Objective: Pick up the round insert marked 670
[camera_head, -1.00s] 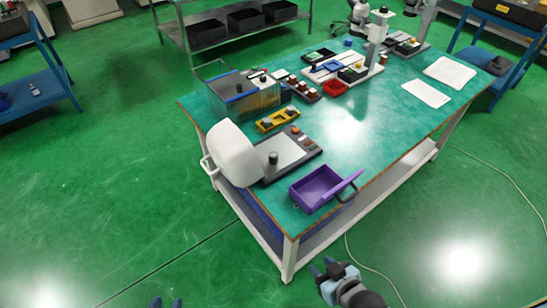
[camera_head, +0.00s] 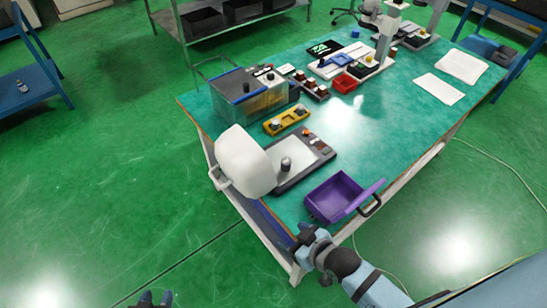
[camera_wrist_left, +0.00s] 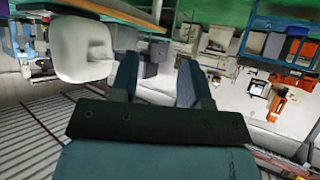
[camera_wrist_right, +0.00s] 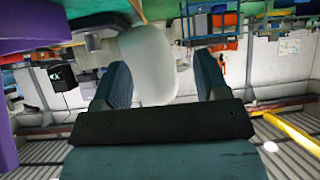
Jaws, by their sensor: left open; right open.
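No marking 670 is legible in any view, so I cannot tell which piece is that round insert. A yellow holder (camera_head: 286,119) on the table carries small dark round pieces. A dark round knob-like piece (camera_head: 286,164) stands on the pale plate of a grey device (camera_head: 299,163). My right gripper (camera_head: 304,243) is open and empty beside the table's near corner, close to the purple bin (camera_head: 338,198); its fingers (camera_wrist_right: 165,85) frame a white rounded housing. My left gripper (camera_head: 155,298) is open and empty, low over the floor at the bottom left; its fingers show in the left wrist view (camera_wrist_left: 160,80).
The white rounded housing (camera_head: 244,160) stands at the table's left edge. Papers (camera_head: 439,88) lie at the right. The green tabletop (camera_head: 375,135) is clear in the middle.

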